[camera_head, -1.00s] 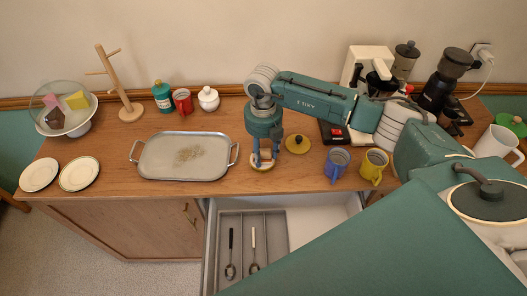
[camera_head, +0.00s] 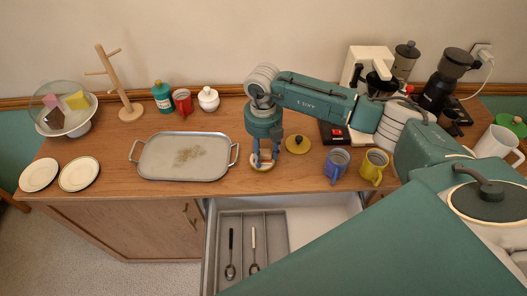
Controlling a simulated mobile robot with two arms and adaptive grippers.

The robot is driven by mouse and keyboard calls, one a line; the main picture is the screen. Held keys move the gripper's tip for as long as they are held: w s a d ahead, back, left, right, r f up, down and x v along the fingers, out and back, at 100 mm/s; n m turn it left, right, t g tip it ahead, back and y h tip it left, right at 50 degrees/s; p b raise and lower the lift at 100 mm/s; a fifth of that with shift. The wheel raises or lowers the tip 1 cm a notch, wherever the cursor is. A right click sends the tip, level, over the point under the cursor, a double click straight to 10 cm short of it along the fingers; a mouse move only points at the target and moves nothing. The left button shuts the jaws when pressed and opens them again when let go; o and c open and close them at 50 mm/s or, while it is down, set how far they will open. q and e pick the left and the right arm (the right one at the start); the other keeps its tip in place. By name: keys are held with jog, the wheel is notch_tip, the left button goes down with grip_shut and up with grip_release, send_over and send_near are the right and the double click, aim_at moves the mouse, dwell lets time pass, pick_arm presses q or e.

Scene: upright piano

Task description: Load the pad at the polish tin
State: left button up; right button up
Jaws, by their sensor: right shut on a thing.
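My right gripper (camera_head: 264,162) points straight down at the counter, shut on a small pale pad with a brownish part (camera_head: 265,155). The pad is right over a small round tin (camera_head: 262,168), whose golden rim shows below it. The pad looks to be in or just above the tin; I cannot tell whether it touches, as the gripper fingers hide much of both. A round golden lid with a dark knob (camera_head: 298,144) lies on the counter just right of the gripper. My left gripper is not in view.
A metal tray (camera_head: 152,166) lies left of the gripper. A blue mug (camera_head: 336,165) and a yellow mug (camera_head: 373,167) stand to the right. Below the counter edge, an open drawer (camera_head: 308,228) holds utensils. A coffee machine (camera_head: 366,62) stands at the back.

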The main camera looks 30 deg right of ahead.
aim_at(263, 151)
jog(key=shift+r+p, duration=2.05)
jog(key=shift+r, duration=1.4)
